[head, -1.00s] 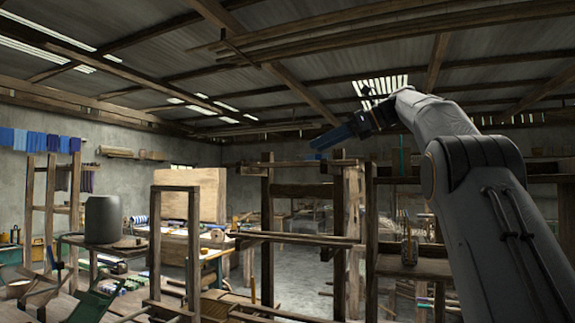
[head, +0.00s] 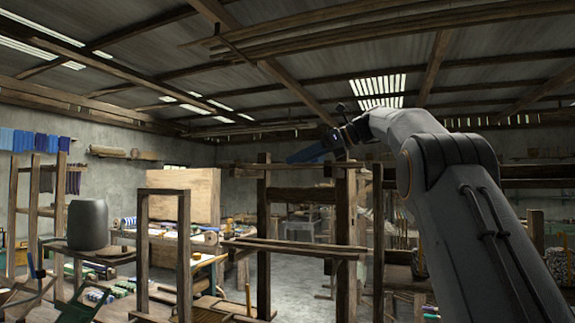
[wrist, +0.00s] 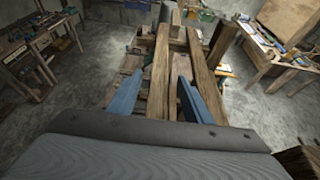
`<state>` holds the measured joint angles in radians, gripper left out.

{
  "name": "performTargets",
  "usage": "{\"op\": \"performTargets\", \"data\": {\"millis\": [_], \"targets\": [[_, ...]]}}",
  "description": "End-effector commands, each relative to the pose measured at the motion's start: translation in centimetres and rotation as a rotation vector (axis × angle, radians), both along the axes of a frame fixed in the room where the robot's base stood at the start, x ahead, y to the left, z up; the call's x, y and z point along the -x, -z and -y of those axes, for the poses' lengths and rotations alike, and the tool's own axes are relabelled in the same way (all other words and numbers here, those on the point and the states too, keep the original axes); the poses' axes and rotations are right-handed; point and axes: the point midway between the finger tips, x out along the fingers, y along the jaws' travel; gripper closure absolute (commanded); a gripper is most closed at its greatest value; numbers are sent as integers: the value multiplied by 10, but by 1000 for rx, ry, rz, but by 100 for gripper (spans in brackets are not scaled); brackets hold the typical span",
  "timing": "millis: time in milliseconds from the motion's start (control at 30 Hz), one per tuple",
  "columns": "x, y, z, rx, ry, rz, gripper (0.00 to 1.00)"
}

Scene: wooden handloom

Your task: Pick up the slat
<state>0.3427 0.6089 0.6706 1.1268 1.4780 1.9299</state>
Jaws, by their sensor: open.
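My gripper (head: 306,154) is held high in front of the wooden loom frame (head: 264,205), its blue fingers pointing left. In the wrist view my gripper (wrist: 158,78) is open, with a blue finger on each side and nothing held. Below and between the fingers runs a wooden beam (wrist: 158,75); a second beam (wrist: 203,75) lies right of it. I cannot tell whether either is the slat. In the head view, thin horizontal wooden strips (head: 295,247) lie across the loom posts, well below my gripper; one of these may be the slat.
A grey drum (head: 88,225) stands on a table at the left. A large wooden panel (head: 183,194) stands behind the frame. Upright posts stand close below and beside my arm.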

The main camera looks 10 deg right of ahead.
Motion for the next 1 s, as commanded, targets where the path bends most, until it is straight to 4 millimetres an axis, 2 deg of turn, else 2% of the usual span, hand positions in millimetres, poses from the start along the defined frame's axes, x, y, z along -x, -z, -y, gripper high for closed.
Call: {"op": "performTargets", "data": {"millis": [100, 367, 400, 667, 1000], "targets": [[-5, 3, -11, 0, -2, -1, 55], [-8, 6, -14, 1, -3, 1, 55], [-8, 6, -14, 1, -3, 1, 56], [-7, 5, -14, 1, -3, 1, 100], [-8, 4, -14, 0, -3, 1, 100]]}}
